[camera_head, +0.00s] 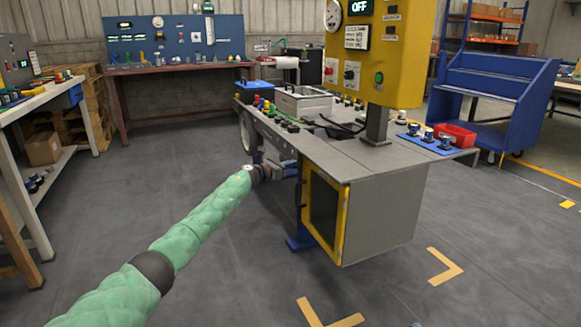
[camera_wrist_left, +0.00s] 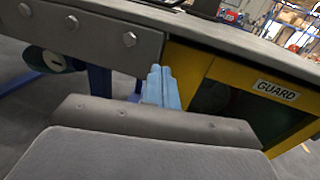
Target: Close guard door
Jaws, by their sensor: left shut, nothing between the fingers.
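The guard door (camera_head: 323,208) is a yellow frame around a dark window on the front of the grey cabinet under the bench. In the left wrist view the door (camera_wrist_left: 276,90) carries a white GUARD label. It looks about in line with the cabinet front; I cannot tell whether a small gap remains. My left gripper (camera_head: 291,172) is at the door's upper left edge in the head view. In the left wrist view its blue fingers (camera_wrist_left: 163,88) are together and empty, by the yellow edge; contact is unclear. My right gripper is not in view.
The grey bench top (camera_head: 345,155) overhangs the door. A yellow control box (camera_head: 375,50) stands on it, with a red bin (camera_head: 456,135) to the right. A blue bench leg (camera_head: 299,242) is below the gripper. The floor in front is clear.

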